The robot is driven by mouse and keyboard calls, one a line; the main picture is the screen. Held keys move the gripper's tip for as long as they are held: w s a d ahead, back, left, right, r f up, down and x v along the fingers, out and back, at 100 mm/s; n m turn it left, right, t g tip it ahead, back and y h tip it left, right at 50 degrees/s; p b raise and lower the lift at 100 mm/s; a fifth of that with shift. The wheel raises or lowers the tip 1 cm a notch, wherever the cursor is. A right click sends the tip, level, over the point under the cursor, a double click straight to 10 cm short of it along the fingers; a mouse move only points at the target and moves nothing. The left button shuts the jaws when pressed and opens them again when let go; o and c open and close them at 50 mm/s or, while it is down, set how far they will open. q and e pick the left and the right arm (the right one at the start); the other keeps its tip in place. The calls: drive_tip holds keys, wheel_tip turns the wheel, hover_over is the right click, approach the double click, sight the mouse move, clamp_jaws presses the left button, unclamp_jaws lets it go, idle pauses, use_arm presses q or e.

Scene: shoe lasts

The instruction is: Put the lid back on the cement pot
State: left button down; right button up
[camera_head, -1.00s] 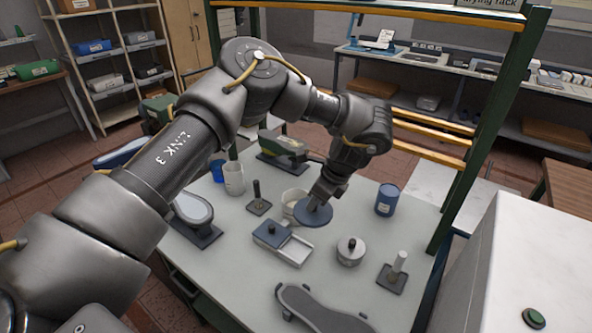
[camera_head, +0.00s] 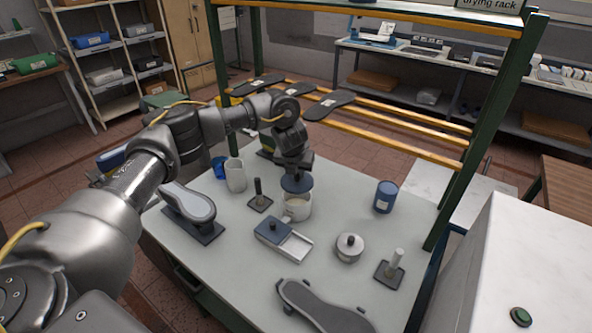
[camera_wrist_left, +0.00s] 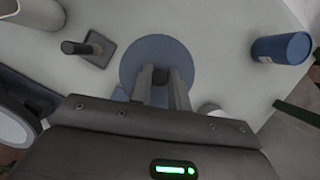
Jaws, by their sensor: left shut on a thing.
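My left gripper (camera_head: 295,172) is shut on the dark knob of a round blue lid (camera_head: 297,185), which it holds level. In the head view the lid is above the far side of the cement pot (camera_head: 297,208), a pale open pot with cream content; part of its opening shows in front of the lid. In the left wrist view the two fingers (camera_wrist_left: 161,84) pinch the knob at the middle of the blue disc (camera_wrist_left: 150,55); the lid hides the pot there. My right gripper is not in view.
A half-open box with a blue cover (camera_head: 272,233) stands in front of the pot.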

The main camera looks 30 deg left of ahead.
sight(295, 182)
use_arm(q)
drive_tip(key=shift+w+a+f, duration=0.1)
drive_tip(key=shift+a, duration=0.1)
drive_tip(key=shift+f, duration=0.1)
drive_tip(key=shift+f+b, duration=2.35)
drive_tip(key=shift+f, duration=0.75)
drive_tip(key=shift+w+r, duration=0.1)
drive_tip(key=shift+r, duration=0.05)
drive_tip(key=shift+f, duration=0.2)
idle(0.3)
drive_tip(key=c, duration=1.3)
unclamp_jaws()
drive_tip(key=shift+o, duration=0.6)
